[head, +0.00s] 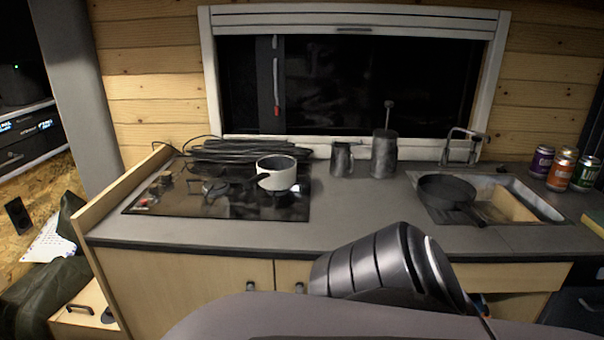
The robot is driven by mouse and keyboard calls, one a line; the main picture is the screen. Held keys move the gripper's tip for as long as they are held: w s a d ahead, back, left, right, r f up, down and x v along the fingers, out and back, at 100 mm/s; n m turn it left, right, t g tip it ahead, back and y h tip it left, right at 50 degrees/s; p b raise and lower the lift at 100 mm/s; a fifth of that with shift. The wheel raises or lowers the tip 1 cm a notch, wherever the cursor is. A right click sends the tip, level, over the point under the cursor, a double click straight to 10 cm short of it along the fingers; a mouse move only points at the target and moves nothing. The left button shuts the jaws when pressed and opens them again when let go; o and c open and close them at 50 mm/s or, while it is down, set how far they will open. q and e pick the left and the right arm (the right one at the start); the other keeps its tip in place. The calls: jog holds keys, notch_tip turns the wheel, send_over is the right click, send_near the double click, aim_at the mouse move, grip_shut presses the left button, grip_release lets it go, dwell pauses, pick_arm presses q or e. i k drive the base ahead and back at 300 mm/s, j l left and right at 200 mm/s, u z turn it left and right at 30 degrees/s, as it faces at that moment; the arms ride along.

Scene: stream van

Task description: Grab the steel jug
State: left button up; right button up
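A small grey metal jug (342,159) stands upright on the back of the counter, to the right of the hob, below the window. Right beside it stands a taller grey metal vessel (384,157) with a thin rod rising from its top. I cannot tell for sure which of the two is the steel jug; the smaller one looks like an open jug. Neither of my grippers shows in the head view. A dark banded link of my own body fills the bottom middle, in front of the counter.
A white saucepan (276,173) stands on the black hob (220,205), with coiled dark cable (240,151) behind. A dark frying pan (447,191) lies over the sink (548,208). Several cans (586,172) stand at the right. The counter front (350,222) is clear.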

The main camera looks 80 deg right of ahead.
aim_at(342, 157)
jog(key=z, duration=2.3)
